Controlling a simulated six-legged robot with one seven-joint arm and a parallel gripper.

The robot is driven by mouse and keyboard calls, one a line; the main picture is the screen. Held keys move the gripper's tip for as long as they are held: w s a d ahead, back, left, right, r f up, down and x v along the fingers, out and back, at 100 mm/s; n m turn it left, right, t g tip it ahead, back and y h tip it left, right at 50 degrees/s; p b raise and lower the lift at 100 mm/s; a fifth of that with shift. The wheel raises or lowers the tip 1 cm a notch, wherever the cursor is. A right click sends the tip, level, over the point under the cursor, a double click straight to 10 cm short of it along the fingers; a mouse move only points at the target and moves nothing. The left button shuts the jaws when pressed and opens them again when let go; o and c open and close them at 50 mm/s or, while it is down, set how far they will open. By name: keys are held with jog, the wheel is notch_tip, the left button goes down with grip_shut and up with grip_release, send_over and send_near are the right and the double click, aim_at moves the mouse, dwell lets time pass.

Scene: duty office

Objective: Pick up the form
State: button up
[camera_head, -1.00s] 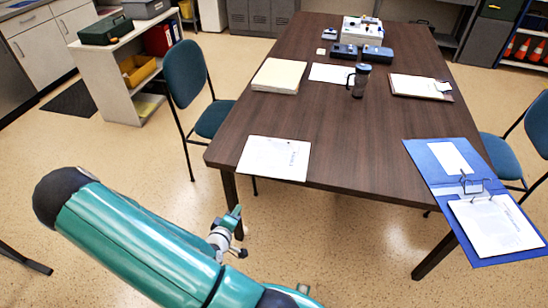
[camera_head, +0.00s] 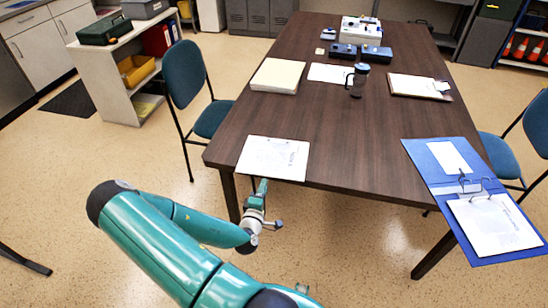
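A white sheet with faint print, which looks like the form (camera_head: 272,156), lies flat at the near edge of the brown table (camera_head: 320,130). Its front edge lies at or slightly past the table edge; I cannot tell which. My gripper (camera_head: 258,186) is just below and in front of the sheet's front edge, pointing toward it. Whether the fingers touch the sheet or stand around its edge is too small to tell. Whether they are open or shut does not show. The sheet still lies on the table.
An open blue ring binder (camera_head: 445,185) overhangs the table's right corner. A paper stack (camera_head: 278,75), another sheet (camera_head: 330,73), a dark press pot (camera_head: 357,82) and a clipboard (camera_head: 420,87) lie farther back. Chairs (camera_head: 187,75) flank the table. The table's middle is clear.

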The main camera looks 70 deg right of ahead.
aim_at(268, 176)
jog(key=d, duration=0.2)
jog(key=w+d, duration=0.1)
jog(key=d, duration=0.2)
jog(key=shift+d+f, duration=0.1)
jog(key=shift+f, duration=0.1)
jog(key=shift+c, duration=0.2)
grip_shut()
